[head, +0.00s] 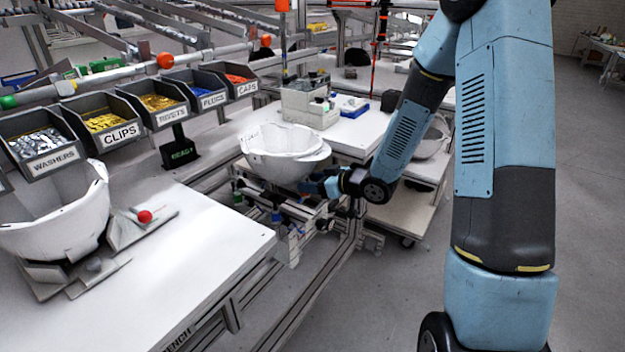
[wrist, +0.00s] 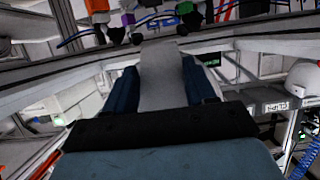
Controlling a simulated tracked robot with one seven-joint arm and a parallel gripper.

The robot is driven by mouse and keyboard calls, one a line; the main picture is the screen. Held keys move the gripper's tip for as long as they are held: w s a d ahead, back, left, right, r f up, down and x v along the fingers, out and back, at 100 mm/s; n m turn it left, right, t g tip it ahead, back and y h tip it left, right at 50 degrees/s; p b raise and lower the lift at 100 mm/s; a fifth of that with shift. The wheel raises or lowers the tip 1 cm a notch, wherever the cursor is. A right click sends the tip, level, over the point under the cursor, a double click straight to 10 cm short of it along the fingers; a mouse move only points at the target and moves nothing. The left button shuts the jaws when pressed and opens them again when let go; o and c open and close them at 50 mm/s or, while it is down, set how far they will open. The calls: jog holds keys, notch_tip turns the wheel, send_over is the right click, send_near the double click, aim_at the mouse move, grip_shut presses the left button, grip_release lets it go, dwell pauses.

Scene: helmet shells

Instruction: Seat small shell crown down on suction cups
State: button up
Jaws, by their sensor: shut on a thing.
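The small white shell (head: 283,151) is in the middle of the head view, bowl opening up and crown down. It is over the metal frame (head: 290,213) that carries the cups. The shell hides the cups, so I cannot tell whether its crown touches them. My gripper (head: 318,186) is low at the shell's right side, below its brim. In the wrist view my blue fingers (wrist: 162,88) are closed on a pale flat strip (wrist: 161,70), which appears to belong to the shell. Where it joins the bowl is hidden.
A larger white shell (head: 58,222) stands on the left bench (head: 205,245), near a red ball (head: 145,216). Labelled bins (head: 120,133) line the back. Another pale shell (head: 430,146) is on a cart at right. Metal rails are close around my gripper; the right floor is clear.

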jog(key=shift+w+d+f, duration=0.25)
jog(key=shift+f, duration=0.3)
jog(key=shift+s, duration=0.1)
send_over(298, 208)
jog(key=shift+s+d+f, duration=0.1)
jog(key=shift+f, duration=0.5)
jog(key=shift+s+d+f, duration=0.1)
jog(key=shift+f, duration=0.5)
jog(key=shift+w+a+f, duration=0.15)
jog(key=shift+a+f, duration=0.1)
jog(key=shift+f, duration=1.8)
jog(key=o, duration=1.4)
